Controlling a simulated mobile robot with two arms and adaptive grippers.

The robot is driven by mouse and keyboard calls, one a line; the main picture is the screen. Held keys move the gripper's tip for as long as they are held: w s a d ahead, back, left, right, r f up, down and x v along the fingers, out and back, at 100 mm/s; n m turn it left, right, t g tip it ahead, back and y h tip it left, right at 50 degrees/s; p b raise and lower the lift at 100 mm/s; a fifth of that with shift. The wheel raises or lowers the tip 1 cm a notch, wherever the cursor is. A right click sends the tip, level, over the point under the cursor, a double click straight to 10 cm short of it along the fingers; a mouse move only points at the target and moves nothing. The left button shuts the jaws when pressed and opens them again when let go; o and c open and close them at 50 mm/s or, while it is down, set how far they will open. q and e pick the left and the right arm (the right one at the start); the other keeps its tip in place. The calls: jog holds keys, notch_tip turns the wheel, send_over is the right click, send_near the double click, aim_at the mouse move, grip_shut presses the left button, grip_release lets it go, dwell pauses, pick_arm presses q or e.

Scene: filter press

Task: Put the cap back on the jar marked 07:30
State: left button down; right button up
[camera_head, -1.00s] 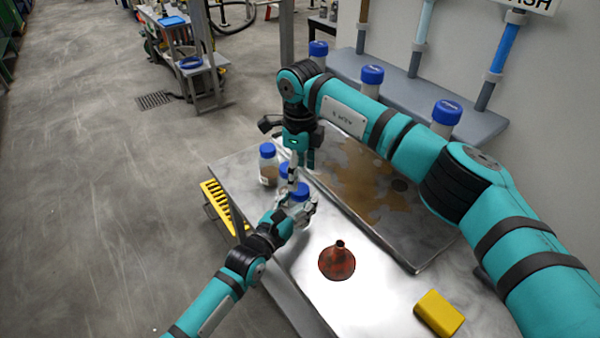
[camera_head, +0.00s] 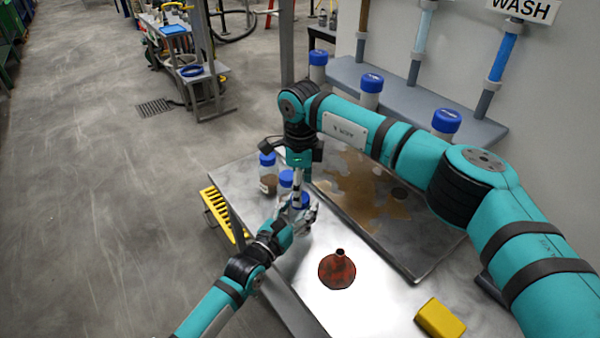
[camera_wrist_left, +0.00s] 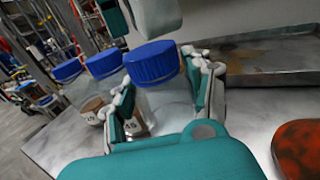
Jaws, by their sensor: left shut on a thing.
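My left gripper (camera_head: 303,213) is shut on the nearest clear jar (camera_wrist_left: 170,103), at the table's left edge; its fingers show on both sides of the jar in the left wrist view. A blue cap (camera_wrist_left: 152,62) is at this jar's mouth; I cannot tell whether it is seated. No marking on this jar is readable. My right gripper (camera_head: 297,187) points down just above the cap; its finger gap is not clear. Two more blue-capped jars stand behind, a middle one (camera_head: 285,180) and a far one (camera_head: 268,184). Partial labels ending in 45 and 15 show there.
A red funnel (camera_head: 337,270) and a yellow block (camera_head: 440,318) are on the metal table. A stained tray (camera_head: 425,262) lies to the right. Several blue-capped jars stand on the grey wall shelf (camera_head: 408,100). A yellow rack (camera_head: 217,209) is at the table's left side.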

jog(key=shift+f, duration=1.45)
jog(key=c, duration=1.3)
jog(key=m, duration=0.4)
jog(key=shift+m, duration=0.4)
jog(key=o, duration=1.4)
notch_tip(320, 180, up, 12)
